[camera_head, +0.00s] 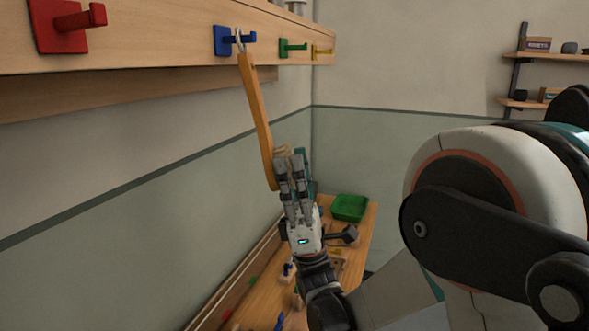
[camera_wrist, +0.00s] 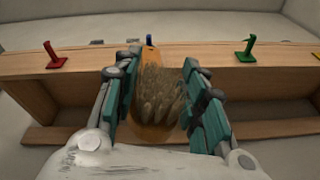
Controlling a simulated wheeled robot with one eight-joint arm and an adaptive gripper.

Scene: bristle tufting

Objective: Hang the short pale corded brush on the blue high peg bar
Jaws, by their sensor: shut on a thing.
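The brush (camera_head: 258,115) has a flat orange-tan wooden handle and a pale cord loop (camera_head: 239,40) at its top end. It is held nearly upright, leaning slightly left at the top. My gripper (camera_head: 287,165) is shut on its lower, bristle end. In the wrist view the pale bristles (camera_wrist: 160,95) face the camera between the teal finger pads. The blue peg (camera_head: 232,39) sticks out from the high wooden bar (camera_head: 180,35). The cord loop is right at this peg; I cannot tell whether it is around it. The blue peg (camera_wrist: 149,41) also shows beyond the brush in the wrist view.
A red peg (camera_head: 68,24) is left of the blue one, and a green peg (camera_head: 291,47) and a yellow peg (camera_head: 321,51) are to its right. Below is a workbench (camera_head: 262,290) with a green tray (camera_head: 349,207) and small parts. Wall shelves (camera_head: 550,57) stand at the right.

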